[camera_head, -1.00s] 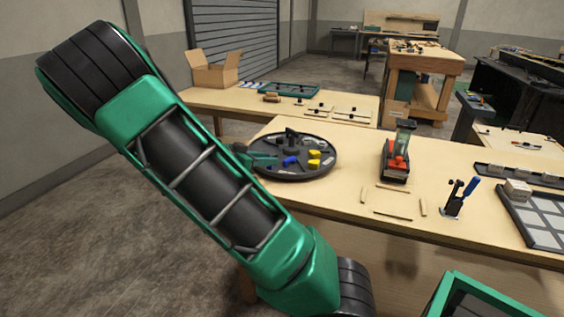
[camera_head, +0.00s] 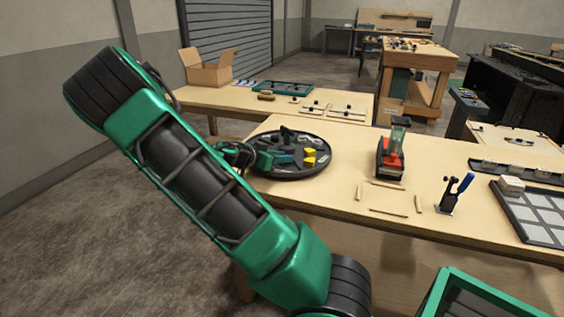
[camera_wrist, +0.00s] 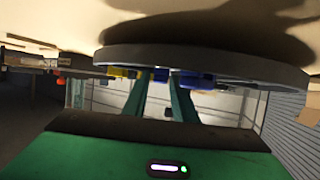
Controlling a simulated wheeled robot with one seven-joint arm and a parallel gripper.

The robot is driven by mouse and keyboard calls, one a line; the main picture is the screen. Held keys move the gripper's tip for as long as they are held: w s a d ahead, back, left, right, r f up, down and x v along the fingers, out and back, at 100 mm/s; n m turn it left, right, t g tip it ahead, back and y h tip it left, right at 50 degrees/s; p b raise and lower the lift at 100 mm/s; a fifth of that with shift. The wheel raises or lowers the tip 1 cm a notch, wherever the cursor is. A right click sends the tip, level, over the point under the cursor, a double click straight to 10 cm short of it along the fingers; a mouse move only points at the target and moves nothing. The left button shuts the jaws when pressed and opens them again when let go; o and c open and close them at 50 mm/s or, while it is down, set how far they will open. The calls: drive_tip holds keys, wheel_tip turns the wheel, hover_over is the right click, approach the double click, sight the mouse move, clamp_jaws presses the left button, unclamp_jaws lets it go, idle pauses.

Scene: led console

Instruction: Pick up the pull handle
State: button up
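A round dark tray (camera_head: 303,174) on the wooden table holds several small parts. They include yellow pieces (camera_head: 310,152) and a dark upright part (camera_head: 287,135). I cannot tell for sure which part is the pull handle. My gripper (camera_head: 284,158) is over the left part of the tray, its green fingers pointing right among the parts. The wrist view is upside down and shows the tray rim (camera_wrist: 205,62), with the two fingers spread apart. A blue part (camera_wrist: 197,79) is close by one finger, and a yellow part (camera_wrist: 117,73) is near the other. Nothing is clearly gripped.
A red and black device (camera_head: 391,157) with a clear top stands right of the tray. Thin wooden strips (camera_head: 388,212) lie in front of it. A small stand with a blue handle (camera_head: 464,184) and a gridded tray (camera_head: 530,222) are farther right. An open cardboard box (camera_head: 207,70) sits behind.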

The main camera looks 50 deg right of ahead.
clamp_jaws()
